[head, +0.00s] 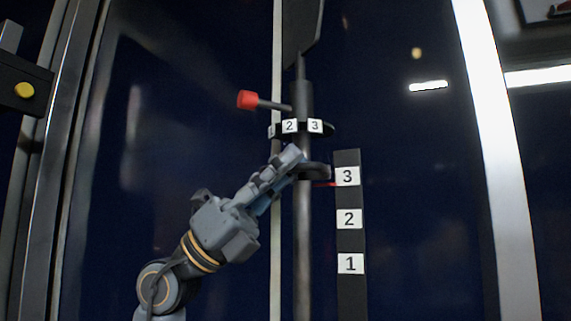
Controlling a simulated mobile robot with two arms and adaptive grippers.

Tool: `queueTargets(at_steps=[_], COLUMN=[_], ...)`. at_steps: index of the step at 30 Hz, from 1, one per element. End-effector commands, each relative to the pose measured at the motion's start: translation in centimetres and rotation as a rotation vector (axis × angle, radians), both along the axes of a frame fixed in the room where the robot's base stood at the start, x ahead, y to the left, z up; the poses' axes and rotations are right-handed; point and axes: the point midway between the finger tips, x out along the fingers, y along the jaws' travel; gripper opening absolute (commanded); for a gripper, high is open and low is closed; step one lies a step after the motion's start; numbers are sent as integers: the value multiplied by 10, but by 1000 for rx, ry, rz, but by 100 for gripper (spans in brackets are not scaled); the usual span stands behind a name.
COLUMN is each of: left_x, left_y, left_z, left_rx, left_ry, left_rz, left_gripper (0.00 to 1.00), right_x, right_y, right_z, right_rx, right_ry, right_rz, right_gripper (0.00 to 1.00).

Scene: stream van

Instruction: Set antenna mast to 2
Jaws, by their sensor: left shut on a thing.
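The antenna mast (303,245) is a dark grey vertical pole with a flat dark panel at its top. A collar with number labels 2 and 3 (302,126) goes around it, with a red-knobbed handle (248,100) pointing left. Below is a dark ring with a red pointer (325,184), level with the 3 on a scale strip (350,218) marked 3, 2, 1 from top to bottom. My left gripper (284,165) reaches up from the lower left and is shut at the mast by the ring; its fingers hide part of both. My right gripper is not in view.
A thin pale vertical strip (277,50) runs just left of the mast. Dark blue panels lie behind, with a metal frame at left and a bright white post (485,120) at right. A black box with a yellow button (24,90) is at the upper left.

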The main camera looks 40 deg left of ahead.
Motion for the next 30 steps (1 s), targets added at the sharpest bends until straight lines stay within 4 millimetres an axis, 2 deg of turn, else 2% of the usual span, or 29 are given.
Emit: queueTargets(at_steps=[1, 6, 9, 18, 19, 21, 22, 30], left_x=[1, 1, 0, 1, 1, 1, 1, 0], left_y=[-1, 0, -1, -1, -1, -1, -1, 0], left_z=[-20, -47, -52, -50, -50, -49, -49, -49], left_rx=[3, 2, 3, 3, 3, 3, 3, 2], left_ry=[1, 2, 2, 2, 2, 2, 2, 2], left_rz=[1, 1, 1, -1, -1, -1, -1, 0], left_gripper=[0, 0, 0, 0, 16, 30, 34, 34], right_x=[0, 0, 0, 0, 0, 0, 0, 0], right_y=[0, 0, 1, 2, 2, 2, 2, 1], right_z=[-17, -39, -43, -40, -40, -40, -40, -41], right_rx=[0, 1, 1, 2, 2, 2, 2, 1], right_ry=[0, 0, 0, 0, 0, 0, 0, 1], right_rz=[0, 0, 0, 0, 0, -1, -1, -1], right_gripper=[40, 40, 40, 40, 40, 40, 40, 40])
